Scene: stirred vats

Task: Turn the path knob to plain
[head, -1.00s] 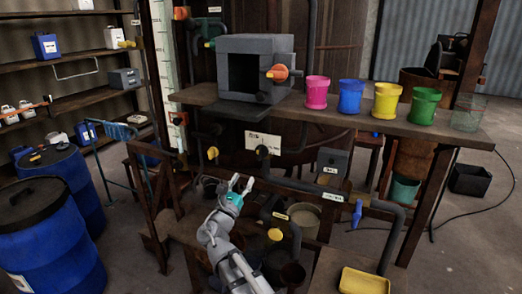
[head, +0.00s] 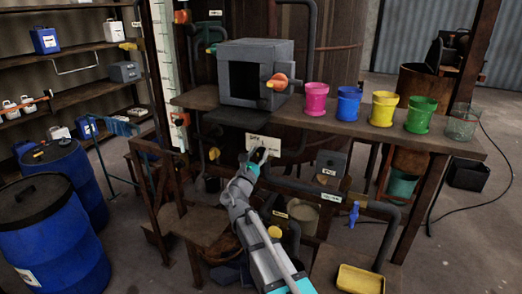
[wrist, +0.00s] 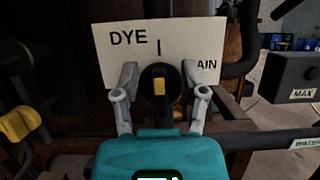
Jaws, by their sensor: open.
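The path knob (wrist: 159,84) is a dark round knob with a yellow pointer mark in the wrist view. The mark stands about upright, below a short line on the white label plate (wrist: 152,32). The plate reads "DYE" on the left and "...AIN" on the right, its first letters hidden by a finger. My gripper (wrist: 160,92) is open, with one finger on each side of the knob; I cannot tell whether they touch it. In the head view my gripper (head: 257,155) is in front of the plate (head: 276,145) and hides the knob.
A grey box (head: 332,163) labelled MAX sits right of the plate, above a dark pipe (head: 300,186). A yellow knob (wrist: 20,123) is at the left in the wrist view. Above is a shelf (head: 330,122) with a grey open box and several coloured pots.

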